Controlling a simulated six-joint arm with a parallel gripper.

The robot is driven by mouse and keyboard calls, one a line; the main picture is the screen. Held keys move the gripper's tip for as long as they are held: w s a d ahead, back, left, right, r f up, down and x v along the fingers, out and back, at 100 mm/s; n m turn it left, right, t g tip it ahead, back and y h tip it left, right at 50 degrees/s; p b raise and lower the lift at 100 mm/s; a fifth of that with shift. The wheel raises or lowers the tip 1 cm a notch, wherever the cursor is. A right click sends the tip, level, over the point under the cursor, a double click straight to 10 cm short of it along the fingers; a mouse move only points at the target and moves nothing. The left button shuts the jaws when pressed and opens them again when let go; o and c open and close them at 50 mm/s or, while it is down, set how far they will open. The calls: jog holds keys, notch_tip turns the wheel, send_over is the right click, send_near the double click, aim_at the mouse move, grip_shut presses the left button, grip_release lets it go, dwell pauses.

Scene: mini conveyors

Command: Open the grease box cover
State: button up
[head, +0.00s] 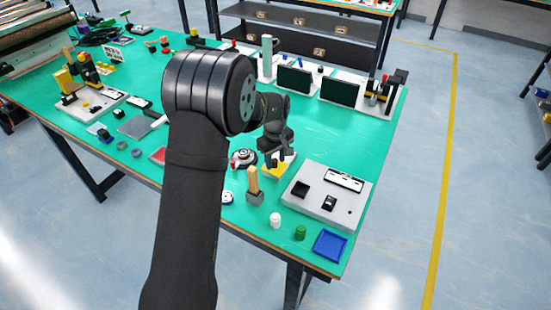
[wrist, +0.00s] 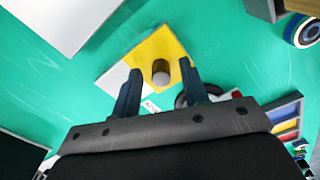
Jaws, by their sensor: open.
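The grease box (head: 283,170) is a small yellow and white thing on the green table, partly hidden under my gripper in the head view. In the wrist view its yellow top (wrist: 150,48) shows, with a round grey-brown knob (wrist: 160,72) on it. My gripper (head: 276,156) is above the box and points down at it. In the wrist view my gripper (wrist: 161,82) is open, its two dark fingers appearing on either side of the knob with gaps. I cannot tell how far above the knob the fingertips are. The near side of the box is hidden by my gripper.
A grey panel (head: 318,211) lies to the right. A wooden-handled block (head: 254,190), a white pot (head: 275,220), a green pot (head: 301,232) and a blue tray (head: 330,246) stand near the front edge. A round red-and-white item (head: 243,159) is close on the left.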

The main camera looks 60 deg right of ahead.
grip_shut()
jog(key=shift+d, duration=3.3)
grip_release()
jog(key=shift+r, duration=0.1)
notch_tip(320, 180, up, 17)
jog(key=shift+r, duration=0.15)
